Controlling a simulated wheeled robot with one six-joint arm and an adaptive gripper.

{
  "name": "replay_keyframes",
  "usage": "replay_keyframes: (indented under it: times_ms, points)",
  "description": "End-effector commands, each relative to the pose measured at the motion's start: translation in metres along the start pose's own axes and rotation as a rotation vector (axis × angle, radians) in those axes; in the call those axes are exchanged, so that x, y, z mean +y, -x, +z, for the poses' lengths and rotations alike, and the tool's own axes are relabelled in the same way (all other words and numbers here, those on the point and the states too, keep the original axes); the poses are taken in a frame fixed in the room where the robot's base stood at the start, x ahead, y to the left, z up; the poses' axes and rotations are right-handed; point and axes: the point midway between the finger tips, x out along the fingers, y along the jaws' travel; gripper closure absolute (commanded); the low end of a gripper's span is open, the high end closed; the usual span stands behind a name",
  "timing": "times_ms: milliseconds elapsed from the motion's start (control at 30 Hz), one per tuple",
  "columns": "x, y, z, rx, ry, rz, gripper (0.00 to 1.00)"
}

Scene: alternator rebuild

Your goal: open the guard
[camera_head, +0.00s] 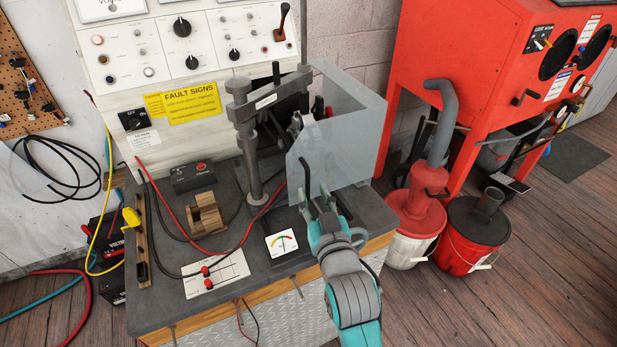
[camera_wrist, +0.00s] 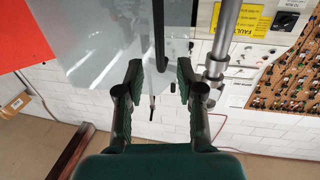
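The guard (camera_head: 345,130) is a clear, greyish see-through box of panels at the right of the bench, beside the grey post. It stands closed around the clamp area, and its panel (camera_wrist: 100,40) fills the upper left of the wrist view. A dark upright bar (camera_wrist: 158,30), which looks like the guard's handle, runs down between my fingers in the wrist view. My gripper (camera_wrist: 158,72) is open, with a gap on both sides of this bar. In the head view my gripper (camera_head: 317,198) is just in front of the guard's lower front; contact cannot be told.
Open floor lies at the lower right.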

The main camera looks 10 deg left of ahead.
Motion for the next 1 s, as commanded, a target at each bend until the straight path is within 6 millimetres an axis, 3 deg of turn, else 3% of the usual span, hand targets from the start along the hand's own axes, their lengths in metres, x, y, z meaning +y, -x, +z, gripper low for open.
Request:
replay_keyframes:
  times_ms: [100, 300, 767, 900, 933, 1000]
  points:
    - [0.0, -0.022, -0.001, 0.001, 0.0, 0.0, 0.63]
    - [0.0, -0.049, 0.0, 0.001, 0.0, 0.0, 0.63]
    - [0.0, -0.06, 0.0, 0.0, 0.0, 0.0, 0.63]
    - [0.0, -0.06, 0.0, 0.0, 0.0, 0.0, 0.95]
    - [0.0, -0.06, 0.0, 0.001, 0.0, 0.0, 1.0]
    - [0.0, -0.06, 0.0, 0.001, 0.0, 0.0, 1.0]
